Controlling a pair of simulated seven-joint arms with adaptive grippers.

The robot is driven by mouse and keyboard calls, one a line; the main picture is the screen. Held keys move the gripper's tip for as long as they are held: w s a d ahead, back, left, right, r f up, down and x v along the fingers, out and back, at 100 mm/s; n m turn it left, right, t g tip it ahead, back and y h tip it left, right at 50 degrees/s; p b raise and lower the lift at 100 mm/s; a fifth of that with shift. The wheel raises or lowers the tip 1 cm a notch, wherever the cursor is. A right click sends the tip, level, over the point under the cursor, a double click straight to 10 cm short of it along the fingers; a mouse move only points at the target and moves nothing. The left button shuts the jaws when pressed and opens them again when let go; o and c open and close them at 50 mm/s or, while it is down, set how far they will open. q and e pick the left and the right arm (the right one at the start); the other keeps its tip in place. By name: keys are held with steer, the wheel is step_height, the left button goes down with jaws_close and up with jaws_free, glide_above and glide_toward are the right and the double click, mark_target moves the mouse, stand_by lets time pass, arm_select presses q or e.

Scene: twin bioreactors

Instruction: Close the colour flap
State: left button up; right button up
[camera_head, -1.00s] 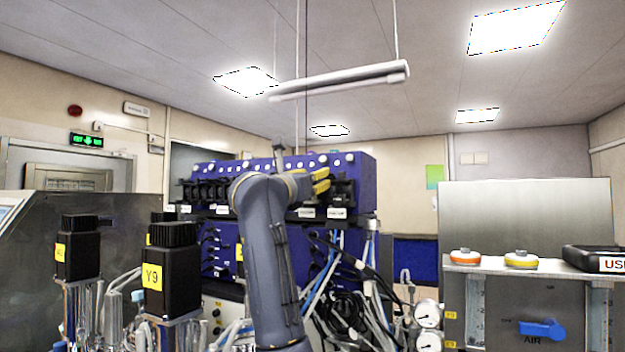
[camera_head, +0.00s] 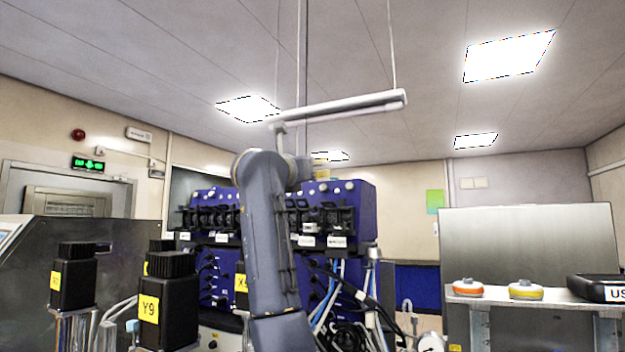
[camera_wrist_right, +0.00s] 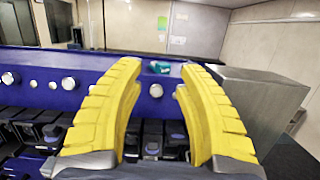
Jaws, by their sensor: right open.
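My right gripper (camera_head: 322,174) is mostly hidden behind my arm in the head view, above the blue pump unit (camera_head: 362,190). The wrist view shows its yellow fingers (camera_wrist_right: 158,78) apart with nothing between them, over the unit's blue top edge with round white knobs. A row of black pump heads (camera_wrist_right: 152,138) lies below and between the fingers, partly covered by them. More black pump heads (camera_head: 342,218) show in the head view. I cannot tell which of their flaps is the colour flap. My left gripper is not in view.
Black motor blocks labelled Y9 (camera_head: 168,302) and another (camera_head: 73,275) stand at front left. A steel panel (camera_head: 530,240) is at right, with an orange-and-white cap (camera_head: 467,288) and a yellow one (camera_head: 525,289) on a ledge. Cables hang below the pump unit. A lamp hangs above.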

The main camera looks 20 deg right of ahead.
steer(key=shift+r, duration=0.2)
steer(key=s+a+r+m+g, duration=0.1)
steer(key=s+a+r, duration=0.45)
steer(key=s, duration=0.25)
steer(key=n+g+y, duration=0.1)
steer(key=g+y, duration=0.3)
steer(key=y, duration=0.1)
glide_toward(312, 206)
steer(key=x, duration=1)
steer(key=shift+d, duration=0.1)
steer(key=shift+o, duration=0.2)
